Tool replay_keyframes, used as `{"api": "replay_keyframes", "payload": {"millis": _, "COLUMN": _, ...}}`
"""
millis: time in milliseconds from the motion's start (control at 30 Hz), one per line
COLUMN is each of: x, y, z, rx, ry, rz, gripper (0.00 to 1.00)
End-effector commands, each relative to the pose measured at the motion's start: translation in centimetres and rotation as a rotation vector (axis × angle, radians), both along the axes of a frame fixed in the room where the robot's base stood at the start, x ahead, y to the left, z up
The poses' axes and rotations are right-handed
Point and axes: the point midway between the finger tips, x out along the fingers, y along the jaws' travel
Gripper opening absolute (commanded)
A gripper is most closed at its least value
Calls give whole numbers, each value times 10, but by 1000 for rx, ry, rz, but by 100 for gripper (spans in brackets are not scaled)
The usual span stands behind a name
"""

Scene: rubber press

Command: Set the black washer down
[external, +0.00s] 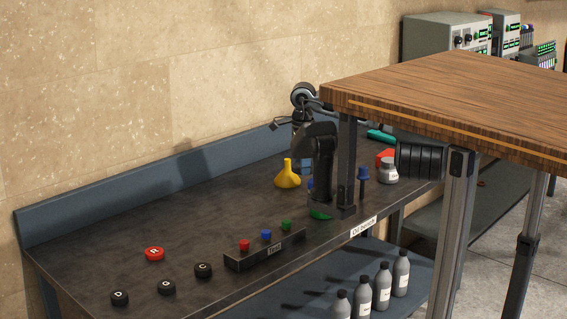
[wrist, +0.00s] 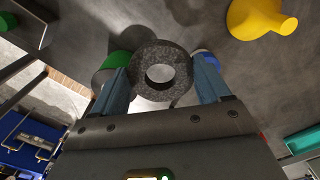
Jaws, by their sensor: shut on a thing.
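The black washer (wrist: 160,47) is a thick dark speckled ring with a round hole, seen in the wrist view. My gripper (wrist: 160,70) is shut on it, with one blue-grey finger on each side. The ring's face is turned toward the wrist camera, and grey table surface shows through its hole. Its height over the table is hard to tell. In the external view I cannot make out the washer or the fingers among the dark arm parts.
A yellow funnel (external: 287,174) stands on the dark workbench (external: 210,205); it also shows in the wrist view (wrist: 262,18). A green thing (wrist: 118,60) and a blue thing (wrist: 207,56) lie behind the fingers. A button block (external: 265,249) sits at the front edge. The bench's left middle is clear.

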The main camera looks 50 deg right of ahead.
Motion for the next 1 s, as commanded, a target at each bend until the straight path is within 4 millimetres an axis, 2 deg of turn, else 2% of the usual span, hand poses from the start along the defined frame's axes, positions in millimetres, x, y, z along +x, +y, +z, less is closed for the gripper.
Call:
{"api": "replay_keyframes", "payload": {"millis": 133, "x": 7, "y": 8, "z": -9, "rx": 2, "ry": 3, "rz": 1, "gripper": 46}}
{"api": "replay_keyframes", "payload": {"millis": 400, "x": 40, "y": 55, "z": -42, "rx": 2, "ry": 3, "rz": 3, "gripper": 46}}
{"api": "replay_keyframes", "payload": {"millis": 600, "x": 60, "y": 82, "z": -62, "rx": 2, "ry": 2, "rz": 1, "gripper": 45}}
{"api": "replay_keyframes", "payload": {"millis": 867, "x": 66, "y": 90, "z": -74, "rx": 1, "ry": 2, "rz": -1, "gripper": 45}}
{"api": "replay_keyframes", "payload": {"millis": 1000, "x": 65, "y": 90, "z": -92, "rx": 2, "ry": 3, "rz": -3, "gripper": 45}}
